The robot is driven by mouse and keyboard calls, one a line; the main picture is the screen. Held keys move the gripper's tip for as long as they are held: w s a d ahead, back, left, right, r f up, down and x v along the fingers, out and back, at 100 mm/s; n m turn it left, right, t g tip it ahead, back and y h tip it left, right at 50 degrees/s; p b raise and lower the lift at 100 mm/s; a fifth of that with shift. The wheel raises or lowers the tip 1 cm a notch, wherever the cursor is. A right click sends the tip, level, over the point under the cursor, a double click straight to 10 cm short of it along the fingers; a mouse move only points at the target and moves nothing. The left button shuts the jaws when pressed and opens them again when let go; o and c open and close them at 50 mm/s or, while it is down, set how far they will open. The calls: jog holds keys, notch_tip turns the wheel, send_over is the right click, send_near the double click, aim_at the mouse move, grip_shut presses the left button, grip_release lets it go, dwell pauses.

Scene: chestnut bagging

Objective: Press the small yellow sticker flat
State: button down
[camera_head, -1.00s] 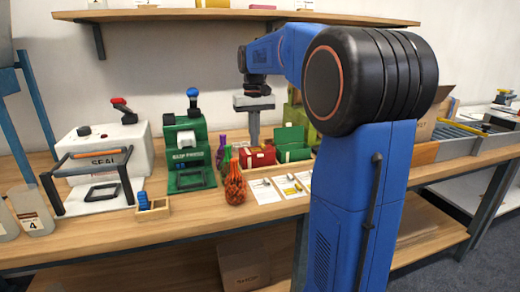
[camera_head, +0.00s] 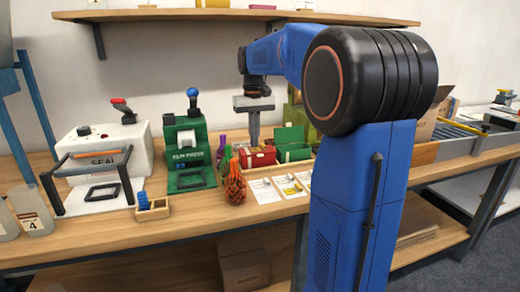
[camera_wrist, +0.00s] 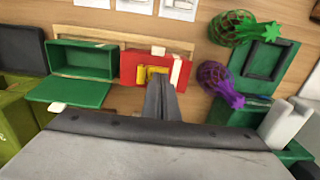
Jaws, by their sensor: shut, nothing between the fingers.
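The small yellow sticker (camera_wrist: 142,74) lies on the red box (camera_wrist: 127,68) in the wrist view, partly hidden by my fingers. My gripper (camera_wrist: 159,78) is shut and empty, its fingertips over the sticker. I cannot tell whether the tips touch it, or whether the sticker is flat. In the head view my gripper (camera_head: 253,143) points straight down at the red box (camera_head: 262,158). The sticker cannot be made out in that view.
An open green box (camera_wrist: 80,62) stands beside the red one. A purple net bag (camera_wrist: 214,76) and a green-topped net bag (camera_wrist: 230,27) lie on the other side, near the green clip press (camera_head: 189,150). Picture cards (camera_head: 290,186) lie at the bench front.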

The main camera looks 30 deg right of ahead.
jog(key=shift+f, duration=0.6)
dwell(1.3)
jog(key=shift+r, duration=0.1)
notch_tip(320, 180, up, 7)
dwell(1.1)
dwell(0.5)
